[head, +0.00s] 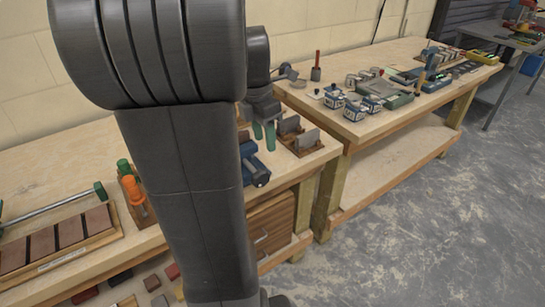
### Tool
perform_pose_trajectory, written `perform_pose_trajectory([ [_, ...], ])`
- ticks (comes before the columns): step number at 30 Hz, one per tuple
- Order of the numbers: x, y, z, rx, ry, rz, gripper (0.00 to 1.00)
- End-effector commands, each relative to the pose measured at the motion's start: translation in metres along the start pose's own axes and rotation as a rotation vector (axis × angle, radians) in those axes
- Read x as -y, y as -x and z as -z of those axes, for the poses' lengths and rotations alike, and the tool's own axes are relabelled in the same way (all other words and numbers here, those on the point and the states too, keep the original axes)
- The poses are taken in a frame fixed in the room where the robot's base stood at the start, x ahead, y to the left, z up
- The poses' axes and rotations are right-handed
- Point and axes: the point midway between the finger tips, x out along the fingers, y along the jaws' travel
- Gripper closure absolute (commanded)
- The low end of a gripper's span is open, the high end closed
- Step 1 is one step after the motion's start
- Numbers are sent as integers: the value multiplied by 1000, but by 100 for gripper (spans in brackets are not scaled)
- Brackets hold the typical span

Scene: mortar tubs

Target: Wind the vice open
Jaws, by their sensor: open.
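A blue vice-like tool (254,166) sits near the front edge of the near bench, in the middle of the head view. My arm hides its left part, so its jaws and any handle cannot be made out clearly. My gripper (263,131) shows just beyond my arm, its two green fingertips pointing down and apart. It is open, with nothing seen between the fingers. It is behind the blue tool in the picture; whether it touches anything cannot be told.
A wooden rack with grey plates (300,137) stands right of my gripper. At left are an orange-handled tool (133,192) and a tray of brown blocks (62,240). A second bench (385,125) holds several small blue-and-white tubs. The floor (430,230) at right is clear.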

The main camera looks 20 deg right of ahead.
Motion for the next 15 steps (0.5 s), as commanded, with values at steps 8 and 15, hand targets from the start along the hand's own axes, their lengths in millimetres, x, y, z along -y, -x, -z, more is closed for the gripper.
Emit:
perform_pose_trajectory([
  [8, -16, 6, 12, -82, 41, -70, 57],
  [15, -18, -36, 16, -83, 40, -65, 57],
])
